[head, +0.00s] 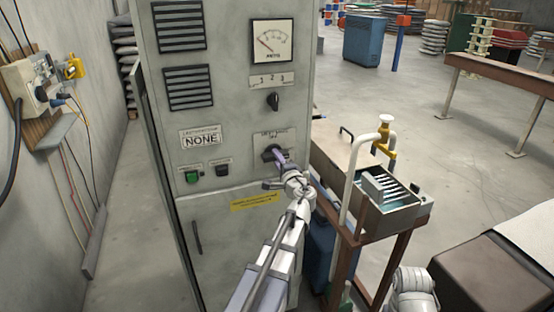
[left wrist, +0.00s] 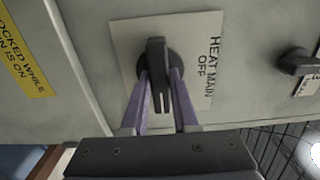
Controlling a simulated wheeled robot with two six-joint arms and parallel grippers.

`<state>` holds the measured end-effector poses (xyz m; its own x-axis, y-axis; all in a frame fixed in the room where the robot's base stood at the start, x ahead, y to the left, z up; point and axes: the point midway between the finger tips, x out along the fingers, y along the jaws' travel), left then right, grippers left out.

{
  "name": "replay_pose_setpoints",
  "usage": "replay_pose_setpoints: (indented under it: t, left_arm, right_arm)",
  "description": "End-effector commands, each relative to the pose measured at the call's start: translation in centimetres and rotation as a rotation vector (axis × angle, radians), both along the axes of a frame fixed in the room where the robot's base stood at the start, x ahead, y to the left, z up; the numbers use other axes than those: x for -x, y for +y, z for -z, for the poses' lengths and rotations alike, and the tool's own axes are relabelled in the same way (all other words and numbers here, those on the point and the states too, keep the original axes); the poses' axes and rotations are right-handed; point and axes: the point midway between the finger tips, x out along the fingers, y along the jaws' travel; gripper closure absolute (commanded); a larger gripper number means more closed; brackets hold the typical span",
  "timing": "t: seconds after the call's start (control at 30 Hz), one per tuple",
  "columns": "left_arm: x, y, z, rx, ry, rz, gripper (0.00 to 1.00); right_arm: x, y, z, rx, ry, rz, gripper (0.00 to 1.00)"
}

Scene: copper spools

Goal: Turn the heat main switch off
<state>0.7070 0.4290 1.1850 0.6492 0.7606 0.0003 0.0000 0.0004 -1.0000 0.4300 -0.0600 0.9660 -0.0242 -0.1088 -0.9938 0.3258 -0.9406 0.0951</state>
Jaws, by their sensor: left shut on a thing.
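The heat main switch (head: 270,153) is a black rotary knob on the front of the grey cabinet (head: 225,110). In the left wrist view the knob (left wrist: 156,65) sits on a pale plate lettered "HEAT MAIN OFF" (left wrist: 203,70). My left gripper (head: 279,158) reaches the knob from below right, and its purple fingers (left wrist: 160,92) lie on both sides of the knob's handle, shut on it. Which position the knob points to is hard to read in the head view. Part of my right arm shows at the bottom right, but its gripper is out of view.
The cabinet also carries a smaller selector knob (head: 272,101), a dial meter (head: 272,43), a green button (head: 192,176) and a yellow label (head: 254,201). A metal sink stand with a yellow tap (head: 385,143) stands close at the right.

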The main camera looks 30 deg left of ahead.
Motion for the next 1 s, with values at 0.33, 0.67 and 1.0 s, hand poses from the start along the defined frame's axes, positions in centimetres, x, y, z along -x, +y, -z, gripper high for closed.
replay_pose_setpoints:
  t: [0.33,0.67,1.0]
  left_arm:
    - [0.02,-0.02,0.03,0.001,0.000,0.000,1.00]
    - [0.03,-0.03,0.04,0.039,-0.044,0.000,1.00]
    - [0.04,-0.03,0.05,0.212,-0.247,0.000,1.00]
  right_arm:
    - [0.00,0.00,0.01,0.000,0.000,0.000,1.00]
    - [0.00,0.00,0.02,0.000,0.000,0.000,1.00]
    - [0.00,0.00,0.02,0.000,0.000,0.000,1.00]
